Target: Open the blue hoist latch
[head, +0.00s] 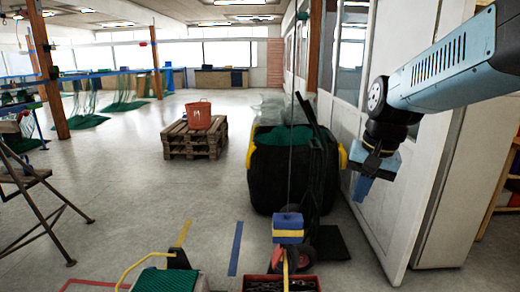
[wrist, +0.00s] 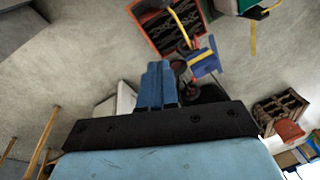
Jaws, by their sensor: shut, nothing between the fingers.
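A blue block with a yellow band, likely the hoist block (head: 288,221), hangs on a thin line at the lower middle of the head view. A yellow and red part shows below it. It also shows in the wrist view (wrist: 204,62), beyond and right of my fingers. I cannot make out a separate latch on it. My gripper (head: 362,190) is at the right in the head view, up and to the right of the block and clear of it. Its blue fingers (wrist: 156,68) are together and empty in the wrist view.
A red crate of dark chain (head: 262,284) sits below the block. A large black bin with green netting (head: 290,170) stands behind it. A white door panel (head: 392,190) is close beside my gripper. A pallet stack (head: 190,142) bears an orange bucket (head: 199,116).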

